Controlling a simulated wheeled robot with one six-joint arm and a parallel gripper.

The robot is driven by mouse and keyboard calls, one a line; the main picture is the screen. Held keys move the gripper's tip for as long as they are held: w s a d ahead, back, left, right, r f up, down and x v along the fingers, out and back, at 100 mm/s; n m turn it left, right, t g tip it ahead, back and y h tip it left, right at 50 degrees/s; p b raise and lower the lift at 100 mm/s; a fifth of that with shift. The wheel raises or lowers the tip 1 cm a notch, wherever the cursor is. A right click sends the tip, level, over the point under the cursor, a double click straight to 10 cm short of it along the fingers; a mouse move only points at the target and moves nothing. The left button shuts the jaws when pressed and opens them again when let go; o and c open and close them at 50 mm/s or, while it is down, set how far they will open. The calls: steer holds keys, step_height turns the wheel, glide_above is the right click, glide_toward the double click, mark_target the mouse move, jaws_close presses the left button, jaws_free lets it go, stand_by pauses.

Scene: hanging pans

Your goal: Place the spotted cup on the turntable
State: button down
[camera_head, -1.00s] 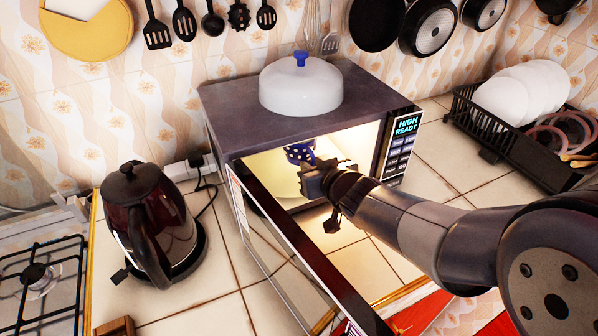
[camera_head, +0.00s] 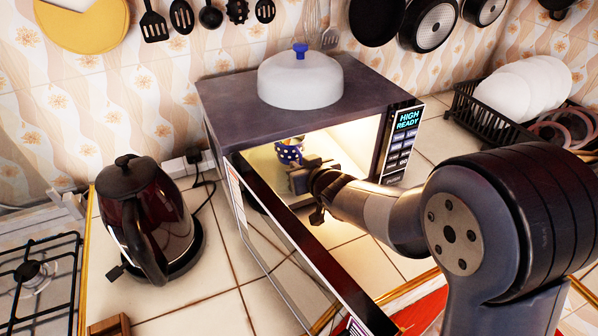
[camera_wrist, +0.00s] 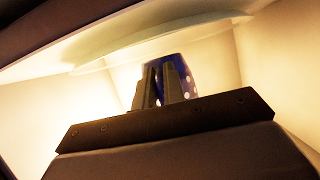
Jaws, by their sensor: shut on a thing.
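The spotted cup (camera_head: 290,153), dark blue with white dots, is inside the open microwave (camera_head: 262,113). My gripper (camera_head: 301,166) reaches in through the front opening and is shut on the cup's near right side. In the wrist view, the two fingers (camera_wrist: 165,85) stand close together against the cup (camera_wrist: 187,68), partly hiding it. A pale round disc, which looks like the turntable (camera_wrist: 130,42), crosses the top of that view beside the cup's end. I cannot tell whether the cup touches it. In the head view I cannot make out the turntable clearly.
The microwave door (camera_head: 290,250) hangs open toward the front. A white lid with a blue knob (camera_head: 300,82) sits on top of the microwave. A dark kettle (camera_head: 150,220) stands at left, a dish rack (camera_head: 480,120) at right. Pans and utensils hang behind.

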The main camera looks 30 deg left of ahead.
steer(key=shift+w+a+f, duration=0.25)
steer(key=shift+a+f, duration=0.1)
steer(key=shift+f, duration=0.1)
steer(key=shift+f, duration=0.15)
steer(key=c, duration=1.5)
jaws_free()
steer(key=p+v, duration=0.1)
steer(key=v, duration=1.1)
